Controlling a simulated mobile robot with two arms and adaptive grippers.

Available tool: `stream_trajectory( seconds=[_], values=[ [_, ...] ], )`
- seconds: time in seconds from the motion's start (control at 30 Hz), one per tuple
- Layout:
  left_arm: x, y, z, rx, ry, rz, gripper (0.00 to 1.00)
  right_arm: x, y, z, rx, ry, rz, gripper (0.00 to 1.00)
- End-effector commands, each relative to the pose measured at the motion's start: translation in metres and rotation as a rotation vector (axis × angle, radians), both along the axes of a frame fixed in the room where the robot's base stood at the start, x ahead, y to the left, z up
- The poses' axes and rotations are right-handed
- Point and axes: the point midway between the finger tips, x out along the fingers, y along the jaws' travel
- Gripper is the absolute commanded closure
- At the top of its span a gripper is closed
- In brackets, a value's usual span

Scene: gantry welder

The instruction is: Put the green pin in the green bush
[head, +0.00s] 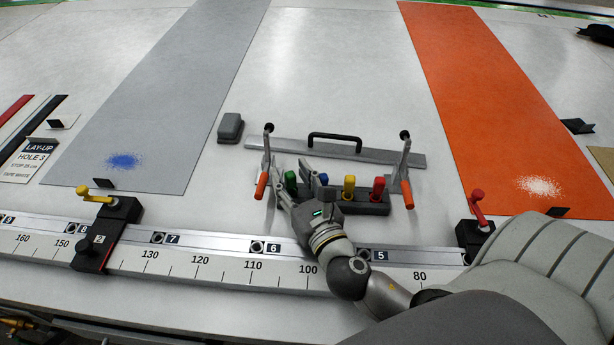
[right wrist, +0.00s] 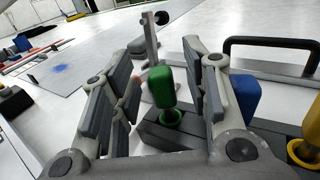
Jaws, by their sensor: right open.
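The green pin (head: 291,180) stands upright at the left end of a dark block (head: 360,206). In the right wrist view the green pin (right wrist: 161,86) shows between the two fingers, with a gap on each side. My right gripper (head: 290,183) is open around or just short of the pin; I cannot tell exactly how deep. The rail (head: 205,262) in front has several numbered bushes, such as one by 6 (head: 257,246) and one by 5 (head: 365,254). No green colour shows on any bush. My left gripper is not in view.
Blue (head: 323,179), yellow (head: 349,187) and red (head: 378,188) pins share the block. Orange-handled clamps (head: 262,185) (head: 407,193) stand at either side. A bar with a black handle (head: 335,138) lies behind. A black stop (head: 105,235) sits on the rail.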

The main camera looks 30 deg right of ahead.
Motion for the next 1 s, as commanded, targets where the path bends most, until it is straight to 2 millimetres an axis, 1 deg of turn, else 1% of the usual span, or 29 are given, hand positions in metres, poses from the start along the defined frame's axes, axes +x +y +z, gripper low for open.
stream_trajectory(
  seconds=[0.3,0.5,0.73,1.0],
  values=[
    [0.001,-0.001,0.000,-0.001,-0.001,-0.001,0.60,-0.052,0.006,-0.001,0.002,0.006,0.000,0.57],
    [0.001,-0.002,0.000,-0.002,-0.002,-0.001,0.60,-0.082,0.010,0.000,0.000,0.005,0.000,0.57],
    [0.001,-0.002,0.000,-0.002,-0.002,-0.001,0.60,-0.102,0.012,0.000,0.000,0.002,0.000,0.57],
    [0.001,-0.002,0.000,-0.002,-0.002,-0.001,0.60,-0.107,0.013,0.001,0.000,-0.001,0.001,0.57]
  ],
)
